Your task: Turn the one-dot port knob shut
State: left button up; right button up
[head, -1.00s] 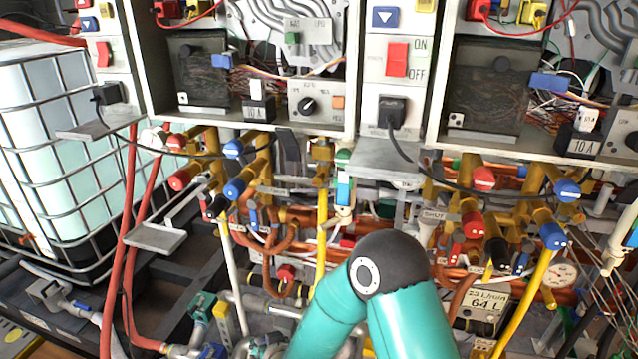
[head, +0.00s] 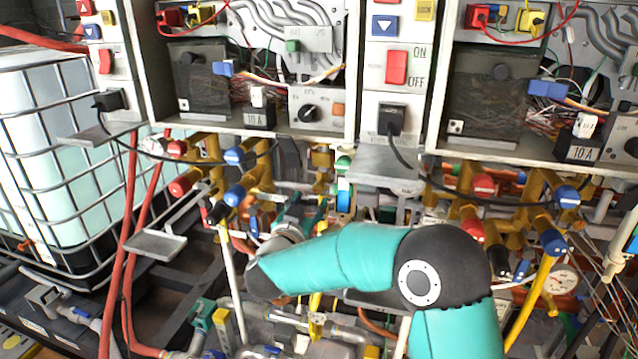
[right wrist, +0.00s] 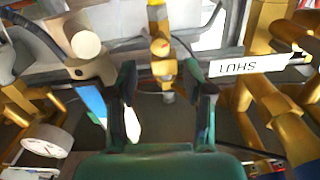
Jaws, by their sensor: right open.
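My right gripper (right wrist: 165,105) is open in the right wrist view, its two dark green fingers apart. A brass valve fitting (right wrist: 157,18) with a small red spot stands beyond the gap between the fingers, and nothing is clearly gripped. A SHUT label (right wrist: 247,65), upside down, is right of the fingers. In the head view my right gripper (head: 299,219) is small and partly hidden among the pipes below the left heater. Red knobs (head: 183,185) and blue knobs (head: 234,196) sit on brass valves under the heaters. I cannot tell which knob has one dot. My left gripper is not in view.
A pale round-ended fitting (right wrist: 87,44) and a round gauge (right wrist: 45,140) lie left in the right wrist view. In the head view, a grey shelf (head: 372,166) juts out between the heaters. A caged water tank (head: 45,150) stands left; red hoses (head: 130,220) hang beside it.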

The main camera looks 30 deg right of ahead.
aim_at(317, 189)
jog(key=p+x, duration=0.1)
jog(key=x, duration=0.7)
jog(key=shift+w+d, duration=0.15)
jog(key=shift+w, duration=0.05)
grip_shut()
